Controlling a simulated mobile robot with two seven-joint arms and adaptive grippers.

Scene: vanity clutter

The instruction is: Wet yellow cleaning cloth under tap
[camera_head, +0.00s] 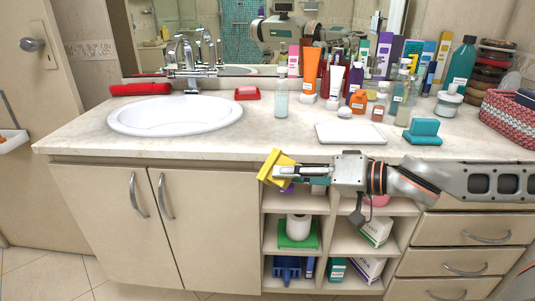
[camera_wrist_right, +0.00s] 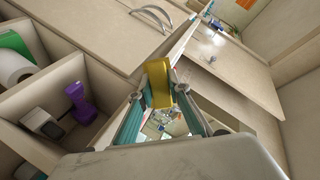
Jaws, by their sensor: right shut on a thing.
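The yellow cleaning cloth (camera_head: 273,168) is held at the tip of my right gripper (camera_head: 290,172), in front of the counter's front edge and above the open shelves. In the right wrist view the yellow cloth (camera_wrist_right: 159,84) sits between the two fingers (camera_wrist_right: 162,104), which are shut on it. The chrome tap (camera_head: 189,66) stands behind the white sink basin (camera_head: 175,115), up and to the left of the gripper and well apart from the cloth. My left gripper is not in view.
The counter (camera_head: 265,140) is bare between sink and front edge. A white tray (camera_head: 350,133), a teal item (camera_head: 423,131) and many bottles crowd its right side. A red soap dish (camera_head: 247,93) lies beside the basin. Open shelves (camera_head: 323,245) are below the gripper.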

